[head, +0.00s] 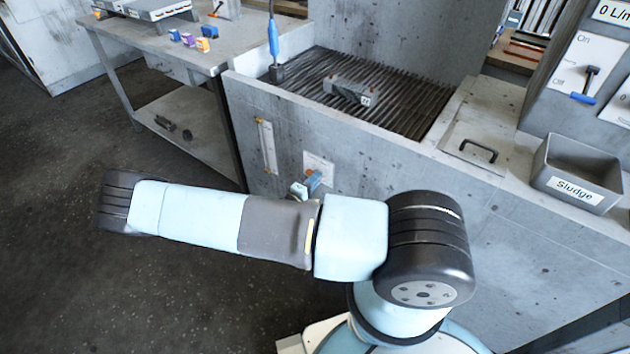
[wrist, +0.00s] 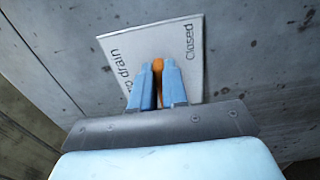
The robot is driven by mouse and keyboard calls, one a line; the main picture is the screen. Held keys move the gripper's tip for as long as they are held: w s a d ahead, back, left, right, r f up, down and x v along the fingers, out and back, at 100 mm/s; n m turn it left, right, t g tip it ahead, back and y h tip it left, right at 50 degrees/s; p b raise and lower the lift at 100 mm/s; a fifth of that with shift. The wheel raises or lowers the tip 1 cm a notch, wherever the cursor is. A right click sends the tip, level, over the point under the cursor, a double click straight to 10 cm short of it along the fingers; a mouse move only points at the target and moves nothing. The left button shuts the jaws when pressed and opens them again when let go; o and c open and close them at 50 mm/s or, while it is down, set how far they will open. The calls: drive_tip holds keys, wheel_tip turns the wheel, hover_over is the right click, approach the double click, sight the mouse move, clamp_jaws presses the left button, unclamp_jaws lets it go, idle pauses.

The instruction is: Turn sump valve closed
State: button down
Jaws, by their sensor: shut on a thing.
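The sump valve's orange handle (wrist: 158,65) shows between the two blue fingers of my gripper (wrist: 160,88) in the wrist view. The gripper is shut on the handle, and the fingers hide most of it. Behind it is a white label plate (wrist: 120,48), with "drain" on its left side and "Closed" on its right side, both tilted in this view. I cannot tell exactly which way the handle points. In the head view the plate (head: 320,160) is on the front wall of the concrete basin, and my arm covers the area just below it.
A slatted grate (head: 405,103) with a grey block (head: 347,89) on it tops the basin. A yellow-marked gauge (head: 267,146) is left of the plate. A grey Sludge bin (head: 577,165) and a lidded hatch (head: 478,148) are at right. A workbench (head: 130,38) stands at upper left. The floor at left is clear.

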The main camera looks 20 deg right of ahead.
drive_tip(key=shift+s+f, duration=0.2)
drive_tip(key=shift+f, duration=0.05)
drive_tip(key=c, duration=1.5)
unclamp_jaws()
drive_tip(key=o, duration=0.4)
drive_tip(key=shift+w+r, duration=0.1)
drive_tip(key=shift+w, duration=0.05)
drive_tip(key=shift+c, duration=0.2)
drive_tip(key=shift+a, duration=0.1)
drive_tip(key=v, duration=1.3)
drive_tip(key=shift+s+a, duration=0.25)
